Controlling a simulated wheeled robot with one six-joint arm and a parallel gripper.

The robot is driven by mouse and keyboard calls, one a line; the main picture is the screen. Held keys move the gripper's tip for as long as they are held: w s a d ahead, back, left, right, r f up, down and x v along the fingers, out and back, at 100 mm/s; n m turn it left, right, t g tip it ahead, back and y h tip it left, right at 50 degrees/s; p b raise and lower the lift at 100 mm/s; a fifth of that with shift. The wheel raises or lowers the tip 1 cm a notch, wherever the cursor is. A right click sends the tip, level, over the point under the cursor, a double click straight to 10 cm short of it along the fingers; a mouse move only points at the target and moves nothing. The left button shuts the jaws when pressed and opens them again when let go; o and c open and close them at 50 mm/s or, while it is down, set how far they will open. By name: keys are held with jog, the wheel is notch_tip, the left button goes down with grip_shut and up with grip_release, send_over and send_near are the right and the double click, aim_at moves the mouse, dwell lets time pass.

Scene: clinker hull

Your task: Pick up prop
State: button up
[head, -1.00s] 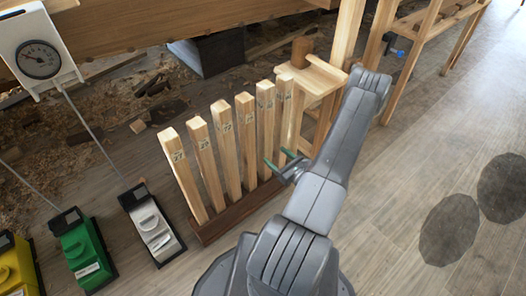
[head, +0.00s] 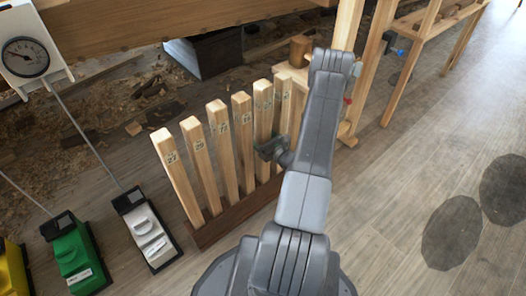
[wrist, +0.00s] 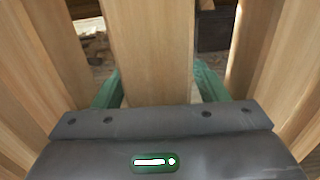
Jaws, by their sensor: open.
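Several pale wooden props stand upright in a row in a dark wooden rack (head: 228,223) in the head view, small dark numbers near their tops. The nearest-left prop (head: 178,178) leans slightly. My gripper (head: 268,148) is at the right part of the row, at mid height of a prop (head: 262,105). In the wrist view a prop (wrist: 146,45) stands between the two green fingers of my gripper (wrist: 157,85), which are open on either side of it. The gripper body hides the lower part of that prop.
Other props (wrist: 52,60) stand close on both sides of the fingers. A wooden stand with a round block (head: 300,50) is behind the row. White (head: 148,237) and green (head: 76,259) boxes stand at the left.

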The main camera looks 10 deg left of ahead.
grip_shut()
jog(key=shift+r, duration=0.2)
dwell(0.3)
